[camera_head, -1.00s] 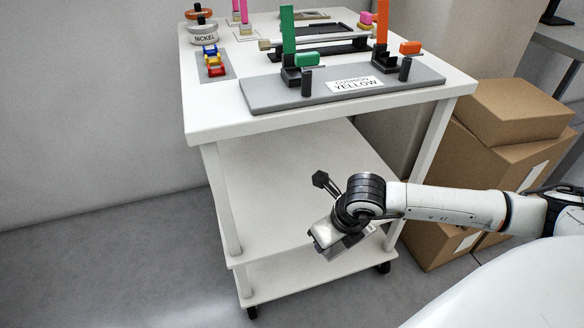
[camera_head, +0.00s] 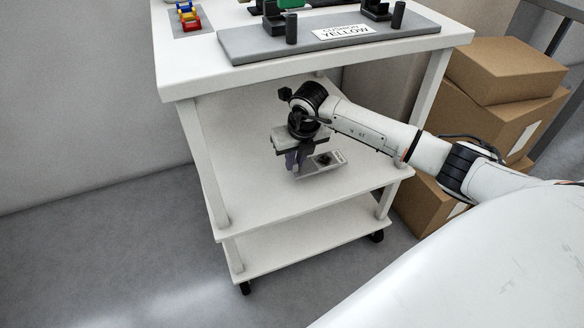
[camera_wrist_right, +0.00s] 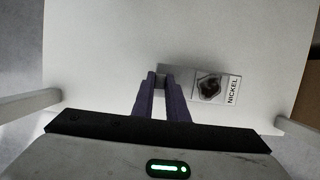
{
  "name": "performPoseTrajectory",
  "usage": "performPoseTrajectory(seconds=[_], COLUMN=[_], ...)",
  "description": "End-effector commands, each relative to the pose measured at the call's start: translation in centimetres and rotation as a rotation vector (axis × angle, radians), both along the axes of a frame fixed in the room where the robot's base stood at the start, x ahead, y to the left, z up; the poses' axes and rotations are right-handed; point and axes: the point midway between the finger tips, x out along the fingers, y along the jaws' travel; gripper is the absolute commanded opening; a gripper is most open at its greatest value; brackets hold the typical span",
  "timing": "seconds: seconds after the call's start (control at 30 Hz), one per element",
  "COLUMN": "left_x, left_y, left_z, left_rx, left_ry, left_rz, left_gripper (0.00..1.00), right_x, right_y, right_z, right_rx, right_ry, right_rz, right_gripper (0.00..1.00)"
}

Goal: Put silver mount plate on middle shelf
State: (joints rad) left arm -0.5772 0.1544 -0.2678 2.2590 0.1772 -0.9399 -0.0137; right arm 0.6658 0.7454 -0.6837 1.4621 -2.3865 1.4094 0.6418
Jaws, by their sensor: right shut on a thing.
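The silver mount plate (camera_head: 314,168) is a flat grey piece with a dark round part in its middle and a pale label. In the right wrist view the plate (camera_wrist_right: 196,82) carries the label "NICKEL". My right gripper (camera_head: 296,172) points down and is shut on the plate's left end, its purple-grey fingers (camera_wrist_right: 161,82) partly covering that end. The plate lies about flat over the cart's middle shelf (camera_head: 255,195), within its edges. I cannot tell whether it touches the shelf. My left gripper is not in view.
The cart's top (camera_head: 190,75) is close above my right wrist and holds a grey fixture board (camera_head: 250,45) labelled "YELLOW". White posts (camera_head: 205,165) stand at the shelf corners. A bottom shelf (camera_head: 300,240) lies below. Cardboard boxes (camera_head: 500,70) stand at right. The middle shelf around the plate looks clear.

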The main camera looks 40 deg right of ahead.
Motion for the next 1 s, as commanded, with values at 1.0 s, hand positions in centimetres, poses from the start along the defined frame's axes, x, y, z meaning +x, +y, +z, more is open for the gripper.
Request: performPoseTrajectory(seconds=[1.0], left_x=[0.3], left_y=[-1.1], left_z=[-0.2], left_rx=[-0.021], left_ry=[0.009], left_rz=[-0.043], left_gripper=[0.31], right_x=[1.8], right_y=[-0.4], right_z=[-3.6], right_rx=[0.0], right_ry=[0.001], right_rz=[0.0], right_gripper=[0.32])
